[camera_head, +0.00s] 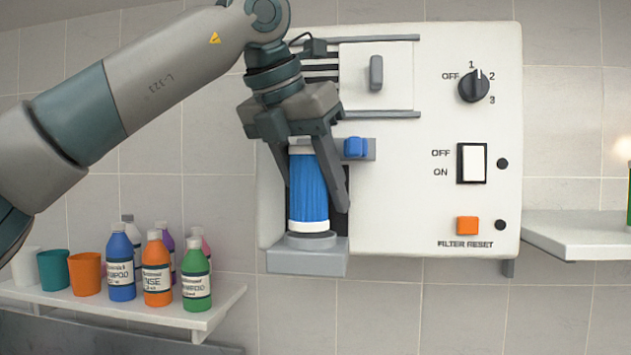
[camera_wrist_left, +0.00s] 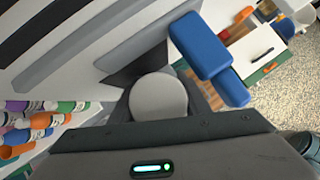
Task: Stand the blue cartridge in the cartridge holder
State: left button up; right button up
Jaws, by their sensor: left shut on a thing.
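The blue cartridge (camera_head: 308,190) is a ribbed blue cylinder with white ends, upright at the front left of the white wall panel. My left gripper (camera_head: 313,185) comes from above, and its fingers are shut on the cartridge from both sides. The cartridge holder (camera_head: 307,258) is a grey ledge with a round seat directly below it. The cartridge's lower end is at the seat; I cannot tell whether it rests fully on it. In the left wrist view the cartridge's pale round top (camera_wrist_left: 158,97) shows between the fingers. My right gripper is not in view.
A blue latch (camera_head: 355,148) on a grey bracket sits just right of the cartridge. The panel has a knob (camera_head: 473,86), a white switch (camera_head: 472,163) and an orange button (camera_head: 467,225). A shelf (camera_head: 200,318) with several bottles and cups is at lower left.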

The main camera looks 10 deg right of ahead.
pick_arm(q)
jog(key=shift+w+f+b, duration=0.15)
jog(key=shift+f+b, duration=0.45)
jog(key=shift+f, duration=0.5)
jog(key=o, duration=1.3)
jog(key=shift+s+d, duration=0.15)
jog(key=shift+s, duration=0.05)
jog(key=shift+w, duration=0.1)
jog(key=shift+r+b, duration=0.2)
jog(key=shift+b, duration=0.1)
